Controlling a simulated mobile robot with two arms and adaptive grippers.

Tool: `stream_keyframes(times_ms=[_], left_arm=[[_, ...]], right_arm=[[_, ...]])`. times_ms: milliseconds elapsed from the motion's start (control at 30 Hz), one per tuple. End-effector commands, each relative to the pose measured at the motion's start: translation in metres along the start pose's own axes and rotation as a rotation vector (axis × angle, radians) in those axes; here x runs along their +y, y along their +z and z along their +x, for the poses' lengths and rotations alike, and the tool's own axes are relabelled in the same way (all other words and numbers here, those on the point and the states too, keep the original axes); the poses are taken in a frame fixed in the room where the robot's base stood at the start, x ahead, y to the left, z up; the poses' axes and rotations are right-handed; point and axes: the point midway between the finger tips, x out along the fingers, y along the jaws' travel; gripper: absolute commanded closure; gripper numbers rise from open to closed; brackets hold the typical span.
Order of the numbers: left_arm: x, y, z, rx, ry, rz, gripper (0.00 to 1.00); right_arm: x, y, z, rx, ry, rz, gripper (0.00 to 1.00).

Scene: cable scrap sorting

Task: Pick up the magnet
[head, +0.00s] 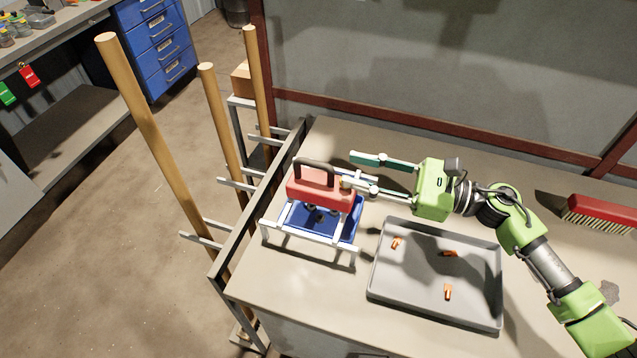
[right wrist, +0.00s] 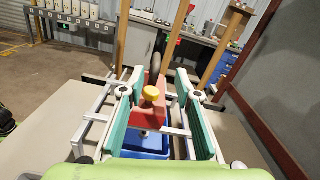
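The magnet (head: 322,193) is a red block with a black arched handle. It rests on a light metal frame (head: 353,250) above a blue bin (head: 346,228). In the right wrist view the magnet (right wrist: 149,118) shows end-on with a yellow knob on its near end. My right gripper (head: 352,172) is open, its teal fingers spread wide and pointing left at the magnet's right end. In the right wrist view the magnet lies between the two finger lines; I cannot tell whether either finger touches it. My left gripper is not in view.
A grey tray (head: 425,304) with several copper-coloured pieces (head: 448,291) lies in front of my right gripper. A red brush (head: 600,212) lies at the right. Wooden poles (head: 150,125) stand in a rack beside the table's left edge. The table's (head: 262,283) front left is clear.

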Motion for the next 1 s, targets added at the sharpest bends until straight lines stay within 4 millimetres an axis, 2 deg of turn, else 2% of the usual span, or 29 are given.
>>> stream_keyframes(times_ms=[100, 367, 500, 600, 700, 933, 967, 1000], left_arm=[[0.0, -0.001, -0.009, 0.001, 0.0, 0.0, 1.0], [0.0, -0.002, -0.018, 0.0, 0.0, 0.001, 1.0], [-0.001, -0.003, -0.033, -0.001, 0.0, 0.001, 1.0], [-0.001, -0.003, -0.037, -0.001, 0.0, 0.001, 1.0], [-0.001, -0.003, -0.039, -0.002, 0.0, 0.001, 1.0], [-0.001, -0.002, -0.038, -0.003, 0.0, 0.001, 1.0], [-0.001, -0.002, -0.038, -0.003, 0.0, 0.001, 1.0], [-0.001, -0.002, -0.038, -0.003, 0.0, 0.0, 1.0]], right_arm=[[-0.001, 0.003, 0.02, -0.002, -0.001, 0.001, 0.7], [0.001, 0.002, 0.039, -0.001, 0.0, 0.001, 0.7], [0.005, 0.002, 0.061, -0.002, 0.001, 0.003, 0.7], [0.004, 0.0, 0.074, -0.001, -0.001, 0.001, 0.7], [0.005, -0.002, 0.081, 0.0, 0.0, 0.0, 0.7], [0.005, -0.004, 0.082, 0.001, 0.0, 0.0, 0.7], [0.005, -0.004, 0.082, 0.001, 0.0, 0.0, 0.75], [0.005, -0.004, 0.082, 0.001, 0.0, 0.0, 0.85]])
